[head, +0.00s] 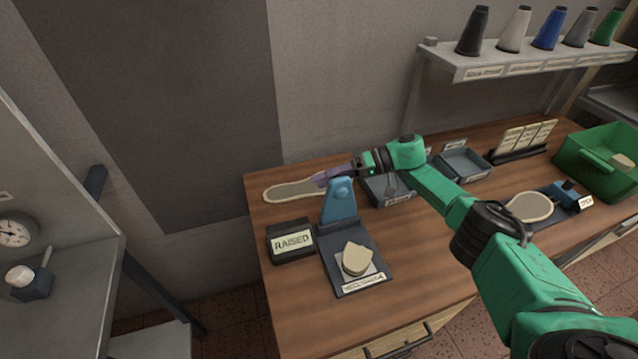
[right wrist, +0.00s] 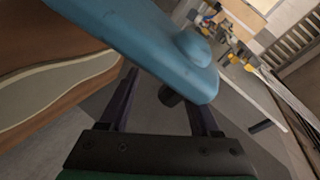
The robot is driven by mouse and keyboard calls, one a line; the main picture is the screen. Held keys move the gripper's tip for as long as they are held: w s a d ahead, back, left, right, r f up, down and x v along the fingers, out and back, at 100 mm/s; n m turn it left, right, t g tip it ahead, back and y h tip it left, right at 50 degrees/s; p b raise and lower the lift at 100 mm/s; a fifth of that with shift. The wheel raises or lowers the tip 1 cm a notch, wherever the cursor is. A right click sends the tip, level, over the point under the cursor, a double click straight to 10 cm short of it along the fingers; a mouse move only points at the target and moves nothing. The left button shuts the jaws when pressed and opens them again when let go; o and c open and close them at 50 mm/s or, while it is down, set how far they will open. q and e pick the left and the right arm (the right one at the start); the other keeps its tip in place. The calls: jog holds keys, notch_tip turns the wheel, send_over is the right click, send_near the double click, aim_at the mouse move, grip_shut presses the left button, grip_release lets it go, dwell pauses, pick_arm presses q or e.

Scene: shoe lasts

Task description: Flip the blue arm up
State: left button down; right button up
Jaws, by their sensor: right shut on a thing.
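The blue arm (head: 340,203) stands roughly upright at the back of a dark base plate (head: 377,270) in the head view. In the right wrist view the blue arm (right wrist: 150,40) crosses the top, with a dark peg at its end between my fingers. My right gripper (head: 322,179) is at the top of the blue arm and is shut on it; its exact contact is partly hidden. My right gripper (right wrist: 165,105) also shows in the right wrist view. A beige block (head: 356,259) sits on the base plate. My left gripper is not in view.
A dark block labelled "RAISED" (head: 291,240) stands left of the base plate. A flat sole shape (head: 291,191) lies behind. Dark trays (head: 463,163), another sole on a plate (head: 530,206) and a green bin (head: 597,160) stand to the right. The table's front centre is clear.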

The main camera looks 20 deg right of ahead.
jog(key=w+b+v, duration=0.1)
jog(key=b+v, duration=0.3)
jog(key=v, duration=0.3)
jog(key=shift+w, duration=0.15)
jog(key=shift+r, duration=0.2)
